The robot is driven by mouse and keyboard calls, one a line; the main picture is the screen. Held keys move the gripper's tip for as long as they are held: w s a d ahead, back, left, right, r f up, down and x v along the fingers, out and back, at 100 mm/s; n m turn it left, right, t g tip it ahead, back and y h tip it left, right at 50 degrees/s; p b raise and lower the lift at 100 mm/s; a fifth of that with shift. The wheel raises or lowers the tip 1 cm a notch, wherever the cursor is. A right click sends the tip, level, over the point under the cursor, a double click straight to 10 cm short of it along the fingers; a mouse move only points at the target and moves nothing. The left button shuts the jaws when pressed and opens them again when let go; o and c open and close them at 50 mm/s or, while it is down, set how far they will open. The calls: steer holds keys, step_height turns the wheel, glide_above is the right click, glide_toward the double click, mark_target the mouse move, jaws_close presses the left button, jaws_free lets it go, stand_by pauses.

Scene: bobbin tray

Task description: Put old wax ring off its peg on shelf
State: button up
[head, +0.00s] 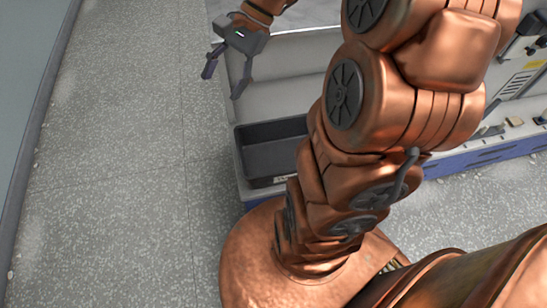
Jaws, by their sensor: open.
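My gripper (223,84) is at the upper left of the head view. Its two dark fingers are spread apart with nothing between them. It hangs beside the left end of a light grey bench or shelf unit (284,95), above and to the left of a black tray. I cannot make out a wax ring or its peg in this view. My copper-coloured arm covers the middle of the picture and hides much of the unit behind it.
The black open tray (262,161) sits low at the unit's left end and looks empty where visible. Small items (515,122) lie on a ledge at the right, above a blue front edge (485,157). The speckled floor (120,160) at the left is clear.

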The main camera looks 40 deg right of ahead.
steer(key=s+a+f+n+g+h, duration=0.1)
steer(key=s+f+n+h, duration=0.2)
steer(key=s+n, duration=0.3)
steer(key=s+a+f+n+g+h, duration=0.1)
steer(key=s+f+n+g+h, duration=0.1)
steer(key=s+n, duration=0.5)
steer(key=s+f+h, duration=0.1)
steer(key=s+h, duration=0.1)
steer(key=s, duration=0.4)
steer(key=shift+s+a+f+n+h, duration=0.15)
steer(key=shift+a+f+n+h, duration=0.15)
steer(key=shift+h, duration=0.1)
step_height(320, 180, up, 18)
steer(key=t+p, duration=0.1)
steer(key=p, duration=1.5)
steer(key=shift+w, duration=0.45)
steer(key=shift+f, duration=0.1)
steer(key=shift+c, duration=0.2)
